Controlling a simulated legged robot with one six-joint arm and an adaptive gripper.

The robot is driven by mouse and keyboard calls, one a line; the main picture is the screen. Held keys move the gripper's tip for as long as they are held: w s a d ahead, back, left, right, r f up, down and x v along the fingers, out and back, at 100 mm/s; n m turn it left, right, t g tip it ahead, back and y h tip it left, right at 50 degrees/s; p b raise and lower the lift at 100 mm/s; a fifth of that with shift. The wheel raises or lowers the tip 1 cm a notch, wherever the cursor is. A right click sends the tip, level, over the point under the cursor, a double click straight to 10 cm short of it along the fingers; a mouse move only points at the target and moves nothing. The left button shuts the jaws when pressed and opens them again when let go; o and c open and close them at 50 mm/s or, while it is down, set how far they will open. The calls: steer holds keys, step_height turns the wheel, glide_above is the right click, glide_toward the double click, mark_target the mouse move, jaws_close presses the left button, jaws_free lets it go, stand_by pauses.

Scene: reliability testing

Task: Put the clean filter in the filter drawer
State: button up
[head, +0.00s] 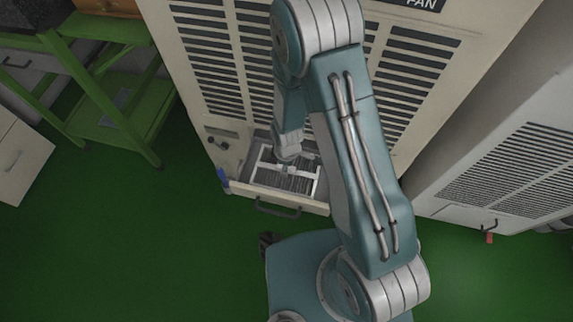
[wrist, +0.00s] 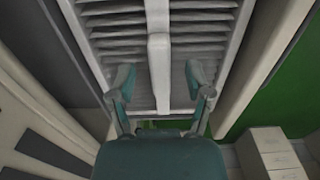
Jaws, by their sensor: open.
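The filter (head: 293,184), with a white frame and grey slats, lies in the pulled-out filter drawer (head: 314,206) at the base of the beige cabinet. Whether it sits fully flat there I cannot tell. My gripper (head: 286,167) is just above it, its fingers too small to make out in the head view. In the wrist view my gripper (wrist: 159,76) is open, one finger on each side of the filter's pale central bar (wrist: 158,45). Both fingers look apart from the bar. The slats of the filter (wrist: 200,47) fill the background between and beyond the fingers.
The vented cabinet (head: 215,65) stands behind the drawer. A green cart (head: 105,118) is at left, another vented unit (head: 505,175) at right. Green floor is clear at lower left.

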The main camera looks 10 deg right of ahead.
step_height(320, 180, up, 12)
steer(key=shift+f, duration=0.25)
stand_by(0.6)
